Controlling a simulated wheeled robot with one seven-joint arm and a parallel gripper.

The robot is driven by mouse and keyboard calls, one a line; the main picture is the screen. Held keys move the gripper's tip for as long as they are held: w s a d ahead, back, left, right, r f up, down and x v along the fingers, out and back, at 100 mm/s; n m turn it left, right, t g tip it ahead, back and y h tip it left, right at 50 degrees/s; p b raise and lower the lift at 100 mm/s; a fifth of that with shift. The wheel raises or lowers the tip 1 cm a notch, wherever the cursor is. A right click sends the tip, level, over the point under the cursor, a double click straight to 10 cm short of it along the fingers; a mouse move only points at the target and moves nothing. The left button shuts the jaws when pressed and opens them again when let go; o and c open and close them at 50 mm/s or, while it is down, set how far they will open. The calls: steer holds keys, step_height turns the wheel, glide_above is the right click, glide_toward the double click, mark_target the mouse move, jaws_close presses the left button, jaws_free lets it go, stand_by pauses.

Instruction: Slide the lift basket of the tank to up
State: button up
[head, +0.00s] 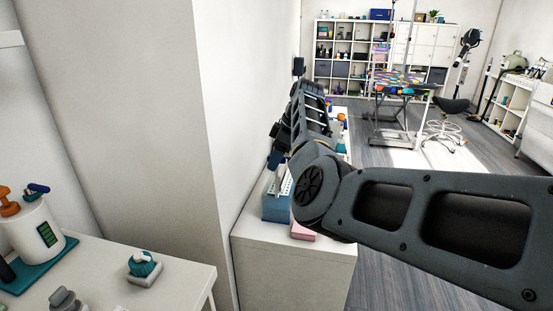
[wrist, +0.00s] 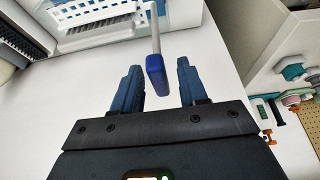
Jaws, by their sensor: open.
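In the wrist view my gripper (wrist: 158,68) is open, with one dark blue finger on each side of a blue grip (wrist: 156,78). The grip sits at the end of a thin white rod, between the fingers, with a visible gap on both sides. The white slotted lift basket (wrist: 108,38) is at the top of the wrist view, by the light blue tank (wrist: 85,9). In the head view the blue tank (head: 275,208) stands on the white counter, partly hidden by my arm. How high the basket sits in it is hard to tell.
A pink block (head: 303,231) lies in front of the tank on the white counter (head: 290,262). A wall stands close along the left. Dark comb-like items (wrist: 22,48) are at the wrist view's left, and small teal and pink items (wrist: 292,72) at its right.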

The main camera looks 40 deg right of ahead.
steer(key=v, duration=0.7)
steer(key=shift+r+b, duration=0.35)
steer(key=shift+b, duration=0.1)
steer(key=shift+s+d, duration=0.1)
steer(key=shift+s, duration=0.1)
